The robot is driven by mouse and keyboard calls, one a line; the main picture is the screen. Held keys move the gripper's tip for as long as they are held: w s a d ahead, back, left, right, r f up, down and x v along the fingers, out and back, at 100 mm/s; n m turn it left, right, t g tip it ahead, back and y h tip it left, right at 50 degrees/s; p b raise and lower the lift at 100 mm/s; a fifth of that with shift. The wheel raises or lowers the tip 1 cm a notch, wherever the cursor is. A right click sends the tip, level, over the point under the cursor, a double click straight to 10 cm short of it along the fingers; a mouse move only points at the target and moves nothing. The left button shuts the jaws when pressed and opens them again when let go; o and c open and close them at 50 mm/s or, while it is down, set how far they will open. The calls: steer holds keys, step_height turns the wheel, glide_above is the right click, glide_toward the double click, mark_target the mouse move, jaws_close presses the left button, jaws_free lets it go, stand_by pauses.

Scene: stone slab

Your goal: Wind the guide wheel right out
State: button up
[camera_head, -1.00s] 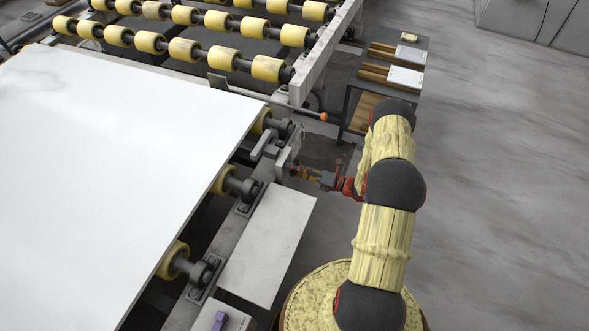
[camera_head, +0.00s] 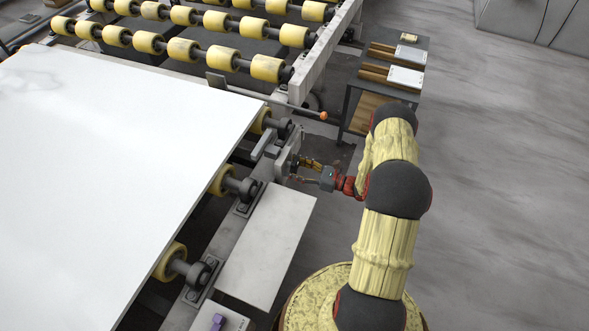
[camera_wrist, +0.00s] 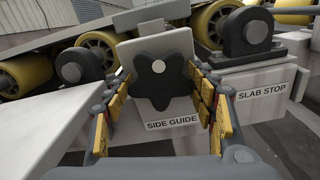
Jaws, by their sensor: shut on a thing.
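The guide wheel (camera_wrist: 155,85) is a dark star-shaped knob with a pale centre cap. It sits on the front of a grey block (camera_wrist: 180,48) above a label reading SIDE GUIDE. In the wrist view my gripper (camera_wrist: 158,77) has one yellow-padded finger on each side of the wheel, shut on its lobes. In the head view my gripper (camera_head: 296,170) reaches left to the bracket (camera_head: 284,158) at the slab's edge. The wheel itself is too small and covered to make out there. A grey guide bar (camera_head: 263,143) lies beside the white slab (camera_head: 120,150).
A lever with an orange knob (camera_head: 323,116) sticks out beyond my gripper. A pale flat cover (camera_head: 265,245) lies nearer. A side table (camera_head: 355,95) stands behind. The floor at right is clear.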

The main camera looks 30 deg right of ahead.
steer(key=shift+f+n, duration=0.1)
steer(key=shift+n, duration=0.9)
steer(key=o, duration=1.2)
steer(key=shift+c, duration=0.2)
steer(key=shift+d, duration=0.1)
steer(key=v, duration=1.1)
steer(key=shift+s+d, duration=0.3)
